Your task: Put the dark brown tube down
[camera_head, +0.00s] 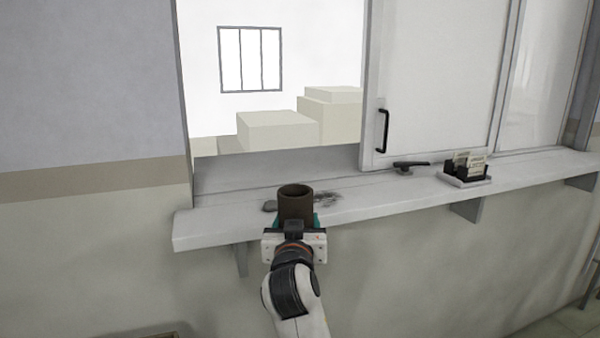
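The dark brown tube (296,207) stands upright with its open end up, at the left part of the white counter ledge (400,200). My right gripper (297,219), its arm coming in from below and slightly right, is shut on the tube, with teal fingers showing on both sides of it. The gripper hides the tube's lower end, so I cannot tell whether it touches the ledge. My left gripper is not in view.
A dark smudge (328,199) lies on the ledge just right of the tube. Farther right are a small black object (410,166) and a tray (465,182) with a black card holder. A sliding window (430,90) with a black handle stands behind. The ledge's far left end is clear.

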